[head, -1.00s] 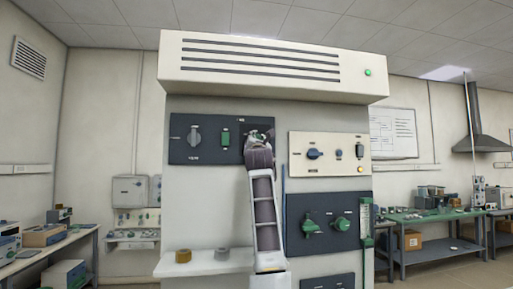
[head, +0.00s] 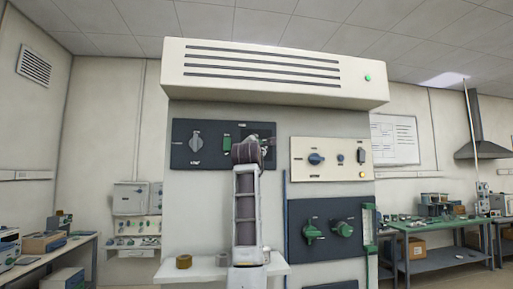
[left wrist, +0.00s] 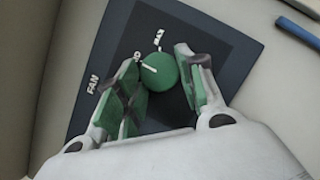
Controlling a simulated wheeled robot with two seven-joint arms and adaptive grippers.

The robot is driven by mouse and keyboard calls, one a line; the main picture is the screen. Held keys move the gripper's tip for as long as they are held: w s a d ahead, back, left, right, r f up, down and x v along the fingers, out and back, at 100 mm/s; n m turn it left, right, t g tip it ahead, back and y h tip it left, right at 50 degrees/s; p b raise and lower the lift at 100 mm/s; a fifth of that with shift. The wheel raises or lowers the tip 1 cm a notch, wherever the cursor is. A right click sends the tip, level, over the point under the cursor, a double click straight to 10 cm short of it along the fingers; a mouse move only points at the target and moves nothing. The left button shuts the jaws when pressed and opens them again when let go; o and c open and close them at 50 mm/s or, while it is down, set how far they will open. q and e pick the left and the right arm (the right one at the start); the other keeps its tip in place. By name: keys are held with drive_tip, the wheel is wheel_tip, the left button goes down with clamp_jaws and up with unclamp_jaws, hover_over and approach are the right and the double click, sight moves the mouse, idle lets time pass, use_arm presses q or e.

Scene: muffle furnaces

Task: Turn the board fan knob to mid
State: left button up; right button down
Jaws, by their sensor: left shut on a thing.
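The board fan knob (left wrist: 162,71) is a round green knob on a dark panel marked FAN (left wrist: 92,84) in the left wrist view. A white line on its face points up and left, toward lettering partly covered by a finger; another label beside it seems to read MAX. My left gripper (left wrist: 160,82) is shut on the knob, with green-padded fingers on both sides of it. In the head view, my left wrist hides the knob at the right part of the upper left dark panel (head: 213,161). My right gripper is not in view.
The same panel has a grey knob (head: 196,142) and a green switch (head: 227,144). A cream panel (head: 330,172) with a blue knob is to the right. A dark panel (head: 325,212) with two green knobs is below that. A shelf (head: 205,268) holds two rolls.

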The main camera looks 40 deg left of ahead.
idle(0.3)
use_arm(q)
drive_tip(key=o, duration=1)
drive_tip(key=v, duration=1.2)
idle(0.8)
